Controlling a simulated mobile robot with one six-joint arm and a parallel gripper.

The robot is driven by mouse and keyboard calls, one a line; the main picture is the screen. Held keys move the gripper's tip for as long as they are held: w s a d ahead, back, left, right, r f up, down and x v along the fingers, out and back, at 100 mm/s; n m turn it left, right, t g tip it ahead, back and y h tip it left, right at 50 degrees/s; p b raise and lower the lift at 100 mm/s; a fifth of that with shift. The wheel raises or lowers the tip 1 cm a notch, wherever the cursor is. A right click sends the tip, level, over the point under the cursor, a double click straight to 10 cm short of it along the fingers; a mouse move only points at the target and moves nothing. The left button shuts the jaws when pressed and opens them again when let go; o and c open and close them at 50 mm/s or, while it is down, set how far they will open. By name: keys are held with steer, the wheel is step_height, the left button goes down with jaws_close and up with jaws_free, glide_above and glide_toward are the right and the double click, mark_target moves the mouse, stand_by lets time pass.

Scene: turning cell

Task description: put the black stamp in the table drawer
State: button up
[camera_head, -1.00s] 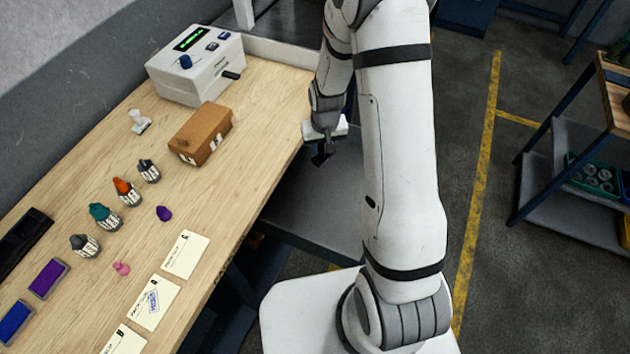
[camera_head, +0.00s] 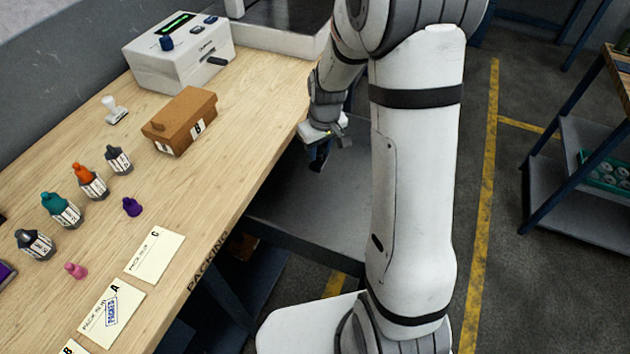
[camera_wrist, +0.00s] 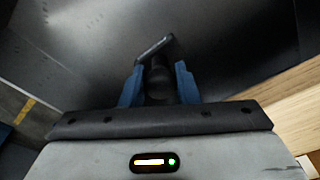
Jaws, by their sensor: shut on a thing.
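My gripper (camera_head: 318,156) hangs over the open table drawer (camera_head: 290,205), a grey metal tray pulled out from under the wooden table. In the wrist view my gripper's blue fingers (camera_wrist: 159,86) are shut on the black stamp (camera_wrist: 157,70). The stamp's dark handle is between the fingers and its flat base is tilted beyond the tips. The drawer's bare dark metal floor (camera_wrist: 90,45) fills much of the wrist view. In the head view the stamp is small, dark and hard to make out, and my arm covers the drawer's right part.
The packing table (camera_head: 215,180) carries a brown box (camera_head: 180,120), a white device (camera_head: 178,62), a white stamp (camera_head: 115,112), several ink bottles, a purple stamp (camera_head: 131,207), a pink stamp (camera_head: 75,270) and cards. The visible drawer floor is clear. A shelf rack (camera_head: 575,180) stands right.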

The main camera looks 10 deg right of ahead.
mark_target(322, 152)
step_height(322, 152, down, 8)
steer(key=shift+f, duration=0.25)
steer(key=o, duration=0.4)
steer(key=shift+f, duration=0.2)
steer(key=shift+c, duration=0.2)
steer(key=o, duration=0.5)
steer(key=shift+r, duration=0.1)
steer(key=shift+c, duration=0.2)
steer(key=shift+r, duration=0.55)
steer(key=r, duration=0.3)
steer(key=s+r, duration=0.1)
steer(key=r, duration=0.7)
steer(key=shift+s+d, duration=0.25)
steer(key=s+r+m, duration=0.2)
steer(key=s+r, duration=0.4)
steer(key=s, duration=0.4)
steer(key=s+r+m+t, duration=0.1)
steer(key=s+r+m, duration=0.1)
steer(key=s+r, duration=0.5)
steer(key=s, duration=0.3)
steer(key=shift+r, duration=0.15)
